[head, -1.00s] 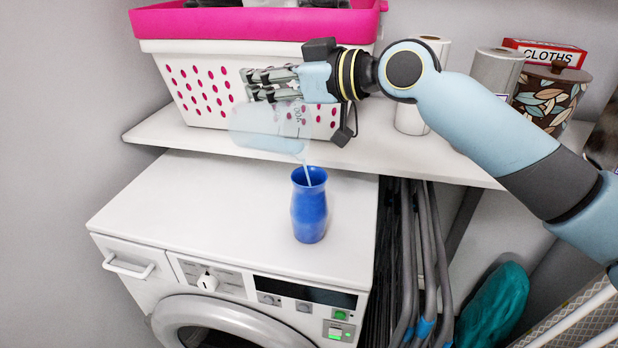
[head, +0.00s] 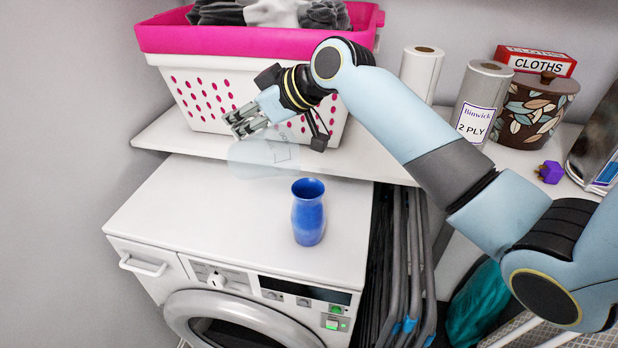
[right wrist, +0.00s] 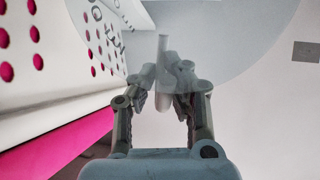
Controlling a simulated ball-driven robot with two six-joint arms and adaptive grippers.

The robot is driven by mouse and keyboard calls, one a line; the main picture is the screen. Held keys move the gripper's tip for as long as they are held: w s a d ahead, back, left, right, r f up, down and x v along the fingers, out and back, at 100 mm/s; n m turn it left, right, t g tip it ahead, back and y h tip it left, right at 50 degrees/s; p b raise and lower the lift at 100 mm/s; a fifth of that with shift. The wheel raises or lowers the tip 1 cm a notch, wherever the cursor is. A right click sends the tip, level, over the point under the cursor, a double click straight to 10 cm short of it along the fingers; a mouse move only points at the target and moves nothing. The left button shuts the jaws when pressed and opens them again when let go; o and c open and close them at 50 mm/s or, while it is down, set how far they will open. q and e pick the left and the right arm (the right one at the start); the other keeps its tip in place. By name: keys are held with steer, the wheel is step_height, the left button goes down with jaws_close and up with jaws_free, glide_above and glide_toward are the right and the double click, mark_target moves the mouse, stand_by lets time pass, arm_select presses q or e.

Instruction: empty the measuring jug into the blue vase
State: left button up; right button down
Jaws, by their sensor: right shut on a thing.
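The blue vase (head: 308,214) stands upright on the white top of the dryer, near its right side. The measuring jug (head: 262,160) is clear and faint, with dark markings. It is in the air to the upper left of the vase, apart from it. My right gripper (head: 238,122) is shut on the jug's handle. In the right wrist view, the handle (right wrist: 163,70) is between the fingers and the clear jug body (right wrist: 225,40) is beyond. No stream shows between jug and vase. What is left in the jug cannot be made out. My left gripper is out of view.
A pink-and-white laundry basket (head: 205,97) stands on the shelf (head: 175,135) close behind the jug. Paper rolls (head: 480,100), a leaf-patterned canister (head: 535,112) and a purple object (head: 550,172) are at the right. The dryer top (head: 190,210) left of the vase is clear.

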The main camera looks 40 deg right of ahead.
steer(key=w+f+g+p, duration=0.1)
steer(key=p, duration=0.1)
steer(key=w+a+f+g+h+p, duration=0.1)
steer(key=f+g+p, duration=0.1)
steer(key=shift+w+a+h, duration=0.15)
steer(key=shift+a+h, duration=0.05)
steer(key=shift+h, duration=0.1)
steer(key=w+a+f+g+h+b, duration=0.1)
steer(key=w+f+g+b, duration=0.2)
steer(key=f+b, duration=0.2)
steer(key=w+a+f+g+h+b, duration=0.1)
steer(key=w+f+g+h+b, duration=0.1)
steer(key=b, duration=0.8)
steer(key=shift+w+a+f+g+h, duration=0.25)
steer(key=shift+w+f+g, duration=0.35)
steer(key=shift+f+g, duration=0.8)
steer(key=shift+f+t, duration=0.15)
steer(key=shift+t, duration=0.15)
